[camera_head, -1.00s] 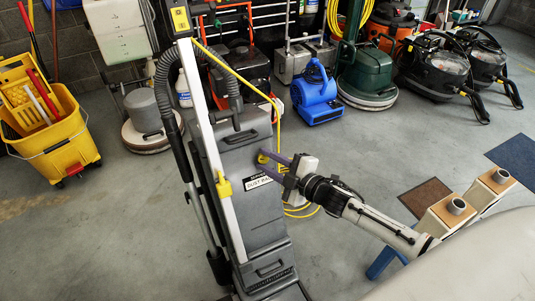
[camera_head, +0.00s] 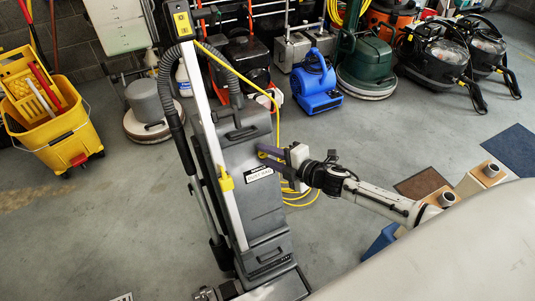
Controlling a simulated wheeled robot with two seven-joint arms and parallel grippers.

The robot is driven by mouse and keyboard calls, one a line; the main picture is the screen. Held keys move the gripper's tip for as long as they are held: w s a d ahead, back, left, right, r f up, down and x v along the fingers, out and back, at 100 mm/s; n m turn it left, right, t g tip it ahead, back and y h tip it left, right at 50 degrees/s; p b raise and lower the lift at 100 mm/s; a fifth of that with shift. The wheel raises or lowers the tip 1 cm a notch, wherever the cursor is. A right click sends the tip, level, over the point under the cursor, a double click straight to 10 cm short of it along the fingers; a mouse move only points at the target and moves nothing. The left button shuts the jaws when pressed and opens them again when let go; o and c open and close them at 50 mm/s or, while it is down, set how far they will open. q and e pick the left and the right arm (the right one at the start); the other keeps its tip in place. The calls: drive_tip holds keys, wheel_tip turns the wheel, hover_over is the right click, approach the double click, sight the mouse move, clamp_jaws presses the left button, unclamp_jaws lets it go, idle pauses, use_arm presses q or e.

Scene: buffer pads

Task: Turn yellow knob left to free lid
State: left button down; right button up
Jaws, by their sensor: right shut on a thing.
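A grey upright vacuum (camera_head: 262,218) stands in the middle, with a dust bag label on its front. A small yellow knob (camera_head: 262,154) shows at the right edge of its body, beside the upper lid (camera_head: 243,128). The lid looks closed on the body.
A yellow cord (camera_head: 299,199) lies behind my right gripper. A blue blower (camera_head: 316,84), a green floor machine (camera_head: 368,68) and black vacuums (camera_head: 436,66) stand at the back. A yellow mop bucket (camera_head: 62,135) is at left.

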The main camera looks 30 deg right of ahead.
drive_tip(key=o, duration=1)
drive_tip(key=p+v, duration=0.1)
drive_tip(key=v, duration=0.9)
drive_tip(key=shift+s+r, duration=0.1)
drive_tip(key=s+a+f+m+g, duration=0.1)
drive_tip(key=s+a+f+m, duration=0.2)
drive_tip(key=s+a+m, duration=0.2)
drive_tip(key=s+a+f+m+g+h, duration=0.1)
drive_tip(key=s+a+f+m+g, duration=0.1)
drive_tip(key=s+a+m, duration=0.3)
drive_tip(key=s+a+f+m+g, duration=0.2)
drive_tip(key=s+a+f+m, duration=0.2)
drive_tip(key=s+a+m, duration=0.2)
drive_tip(key=shift+s+f+m+h, duration=0.2)
drive_tip(key=shift+s+m, duration=0.35)
drive_tip(key=shift+s, duration=0.2)
drive_tip(key=shift+s+f+m+h, duration=0.2)
drive_tip(key=shift+s+m, duration=0.35)
drive_tip(key=shift+s, duration=0.25)
